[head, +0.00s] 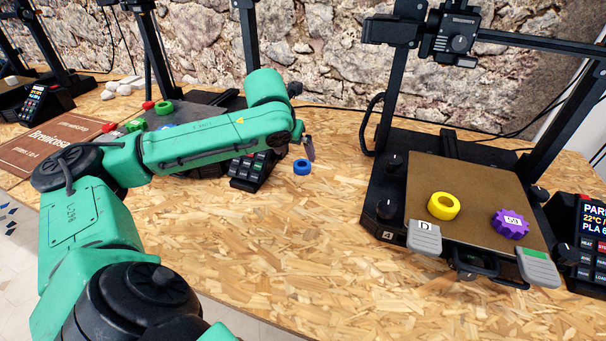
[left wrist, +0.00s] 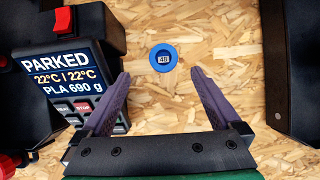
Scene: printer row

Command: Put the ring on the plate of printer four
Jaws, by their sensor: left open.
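A small blue ring (head: 302,171) lies flat on the wooden worktop, left of printer four. The brown plate (head: 429,180) of printer four (head: 384,222), tagged 4, holds a yellow ring (head: 444,213) and a purple gear (head: 510,224). My right gripper is out of view.
A grey D clip (head: 424,238) and a grey-green clip (head: 538,267) sit at the plate's front corners. A black control panel reading PARKED (left wrist: 75,85) stands left of the blue ring. Another printer's bed (head: 190,116) carries coloured parts. The worktop's front middle is clear.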

